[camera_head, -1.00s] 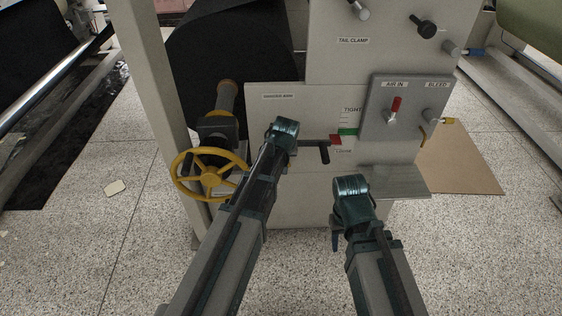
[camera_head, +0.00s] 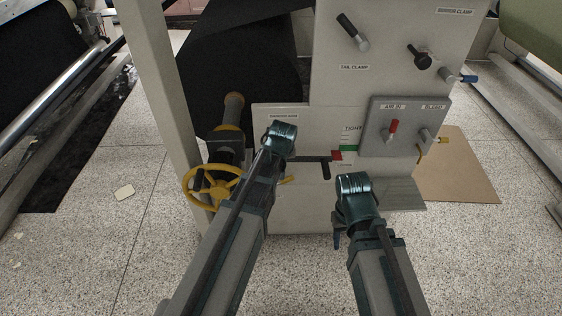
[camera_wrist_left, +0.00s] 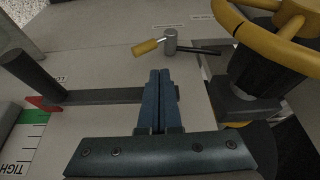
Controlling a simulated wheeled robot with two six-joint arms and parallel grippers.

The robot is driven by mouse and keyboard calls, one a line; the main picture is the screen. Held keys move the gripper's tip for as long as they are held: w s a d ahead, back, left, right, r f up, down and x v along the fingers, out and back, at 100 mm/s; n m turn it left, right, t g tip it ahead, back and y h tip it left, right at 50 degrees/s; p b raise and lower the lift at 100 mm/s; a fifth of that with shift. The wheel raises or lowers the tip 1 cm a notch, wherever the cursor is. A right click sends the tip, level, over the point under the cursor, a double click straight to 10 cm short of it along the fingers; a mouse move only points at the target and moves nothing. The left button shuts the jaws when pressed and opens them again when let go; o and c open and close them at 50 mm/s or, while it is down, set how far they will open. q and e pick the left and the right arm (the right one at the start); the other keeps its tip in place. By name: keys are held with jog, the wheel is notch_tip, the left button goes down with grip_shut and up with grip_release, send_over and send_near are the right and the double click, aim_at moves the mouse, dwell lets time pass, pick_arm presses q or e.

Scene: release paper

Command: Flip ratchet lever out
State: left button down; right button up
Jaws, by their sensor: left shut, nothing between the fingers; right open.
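A small lever with a yellow grip (camera_wrist_left: 146,47) sits on a grey round pivot (camera_wrist_left: 169,40) in the left wrist view; I take it as the ratchet lever. Its yellow tip shows beside my left arm in the head view (camera_head: 287,180). My left gripper (camera_wrist_left: 160,72) is shut and empty, its fingertips close to the lever; I cannot tell whether they touch it. The fingers overlap a dark crank arm (camera_wrist_left: 105,96) with a black handle (camera_wrist_left: 32,75). My right gripper (camera_head: 338,240) is open and empty, low in front of the panel, mostly hidden by its wrist.
A yellow handwheel (camera_head: 212,186) stands left of my left arm and looms at the upper right in the left wrist view. A red pointer and green scale (camera_head: 349,148) lie beside the crank. The grey panel (camera_head: 404,125) carries a red lever (camera_head: 393,127).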

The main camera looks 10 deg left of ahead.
pick_arm(q)
jog(key=p+v, duration=0.2)
jog(key=v, duration=0.2)
jog(key=shift+r+p, duration=0.15)
jog(key=shift+p, duration=0.25)
pick_arm(e)
notch_tip(320, 180, up, 4)
pick_arm(q)
jog(key=s+a+f+n+t+h+b, duration=0.1)
jog(key=a+f+t+h+b, duration=0.2)
jog(key=f+b, duration=0.3)
jog(key=t+h+b, duration=0.1)
jog(key=b, duration=0.3)
jog(key=shift+s+a+n+h+b, duration=0.2)
jog(key=shift+a+n+h+b, duration=0.1)
jog(key=shift+h+b, duration=0.1)
pick_arm(e)
notch_tip(320, 180, down, 11)
jog(key=shift+d, duration=0.15)
